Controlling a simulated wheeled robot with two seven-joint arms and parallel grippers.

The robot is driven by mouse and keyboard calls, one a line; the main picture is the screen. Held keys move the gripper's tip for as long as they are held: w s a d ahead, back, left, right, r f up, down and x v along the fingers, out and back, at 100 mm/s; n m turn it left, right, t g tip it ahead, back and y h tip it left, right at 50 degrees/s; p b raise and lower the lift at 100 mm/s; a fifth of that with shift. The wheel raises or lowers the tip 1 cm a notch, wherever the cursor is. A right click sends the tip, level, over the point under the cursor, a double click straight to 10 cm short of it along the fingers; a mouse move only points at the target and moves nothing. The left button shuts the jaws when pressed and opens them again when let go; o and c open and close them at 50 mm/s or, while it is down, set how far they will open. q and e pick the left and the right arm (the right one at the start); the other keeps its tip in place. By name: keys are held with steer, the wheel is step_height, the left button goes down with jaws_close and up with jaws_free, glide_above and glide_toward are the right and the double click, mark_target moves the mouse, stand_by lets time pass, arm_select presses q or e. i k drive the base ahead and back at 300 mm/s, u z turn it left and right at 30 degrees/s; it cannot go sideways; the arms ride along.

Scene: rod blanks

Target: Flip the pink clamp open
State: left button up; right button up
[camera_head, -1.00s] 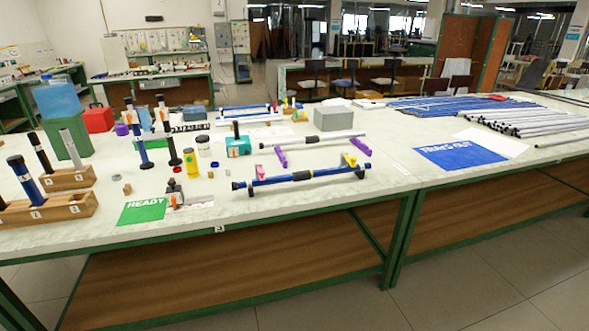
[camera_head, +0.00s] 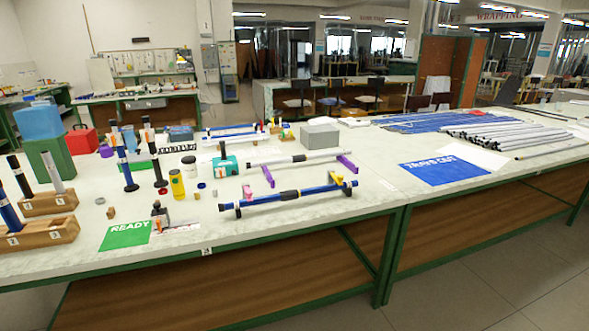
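The pink clamp (camera_head: 248,192) is small and sits at the left part of a blue rod (camera_head: 295,196) with a black middle band, near the front of the table. Whether the clamp is open or shut on the rod is too small to tell. A yellow clamp (camera_head: 337,179) is near the right end of the same rod. Neither of my grippers is in view.
The table front right of the rod is clear.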

mark_target(248, 193)
steer(key=u, duration=0.55)
steer(key=k, duration=0.65)
steer(key=u, duration=1.05)
steer(key=i, duration=1.6)
steer(key=z, duration=0.5)
steer(key=i, duration=0.55)
steer(key=z, duration=0.45)
